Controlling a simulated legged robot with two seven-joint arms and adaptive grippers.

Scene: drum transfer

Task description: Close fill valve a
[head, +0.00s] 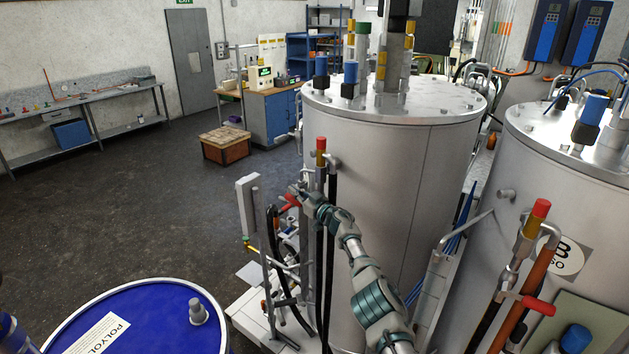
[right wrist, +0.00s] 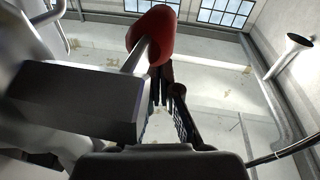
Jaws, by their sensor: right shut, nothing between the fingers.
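The fill valve's red lever handle (head: 291,200) shows at the left side of the nearer steel tank, on the pipework; its label is not readable. In the right wrist view a red grip (right wrist: 152,32) on a metal stem is close up, in front of the fingers. My right gripper (head: 299,191) is at the lever, its dark fingers (right wrist: 166,88) shut with nothing between them. The red grip looks right beside the fingertips; I cannot tell whether they touch. My left gripper is not in view.
The large steel tank (head: 390,190) stands right behind my right arm. A second tank (head: 590,170) with another red lever (head: 538,305) is at the right. A blue drum (head: 150,325) is at lower left. Black hoses and pipes crowd the valve.

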